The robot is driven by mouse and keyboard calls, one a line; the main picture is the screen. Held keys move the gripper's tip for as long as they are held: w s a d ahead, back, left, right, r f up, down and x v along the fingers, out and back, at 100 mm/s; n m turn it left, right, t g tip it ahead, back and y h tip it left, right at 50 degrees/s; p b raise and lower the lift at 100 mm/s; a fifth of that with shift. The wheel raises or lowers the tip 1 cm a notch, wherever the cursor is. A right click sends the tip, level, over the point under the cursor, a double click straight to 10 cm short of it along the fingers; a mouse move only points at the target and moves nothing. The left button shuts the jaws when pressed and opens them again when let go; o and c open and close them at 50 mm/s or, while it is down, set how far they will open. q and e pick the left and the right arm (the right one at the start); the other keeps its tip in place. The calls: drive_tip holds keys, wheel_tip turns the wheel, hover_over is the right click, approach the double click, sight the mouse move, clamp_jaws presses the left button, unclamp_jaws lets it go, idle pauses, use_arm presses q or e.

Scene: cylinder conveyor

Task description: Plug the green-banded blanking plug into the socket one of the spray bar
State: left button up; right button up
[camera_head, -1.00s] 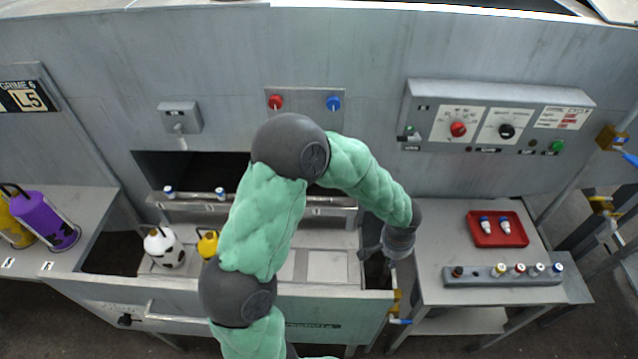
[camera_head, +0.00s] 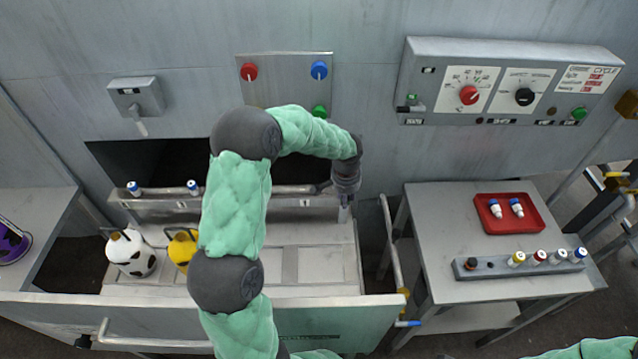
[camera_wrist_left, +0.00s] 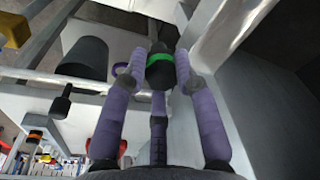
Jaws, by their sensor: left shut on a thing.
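My left gripper (camera_head: 345,195) is at the right end of the spray bar (camera_head: 250,204), pointing down. In the left wrist view its purple fingers (camera_wrist_left: 160,78) are shut on the green-banded blanking plug (camera_wrist_left: 160,72), a black plug with a bright green band. The plug is hard to make out in the head view. The spray bar carries two blue-and-white nozzles (camera_head: 134,189) toward its left and a label reading 1 nearer its right end. My arm covers its middle. I cannot tell where the plug's tip is relative to socket one. My right gripper is not in view.
A cow-patterned bottle (camera_head: 131,255) and a yellow one (camera_head: 181,250) stand left of my arm. A control box (camera_head: 440,75) is on the wall.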

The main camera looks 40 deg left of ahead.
use_arm(q)
drive_tip(key=a, duration=0.3)
drive_tip(key=a+b, duration=0.1)
drive_tip(key=a, duration=0.6)
drive_tip(key=shift+w, duration=0.4)
drive_tip(key=shift+a, duration=0.45)
drive_tip(key=shift+r, duration=0.1)
drive_tip(key=shift+m, duration=0.3)
drive_tip(key=shift+f, duration=0.4)
drive_tip(key=shift+p, duration=0.5)
drive_tip(key=shift+d+f+b, duration=0.1)
drive_tip(key=shift+f+b, duration=0.6)
drive_tip(key=shift+f, duration=0.6)
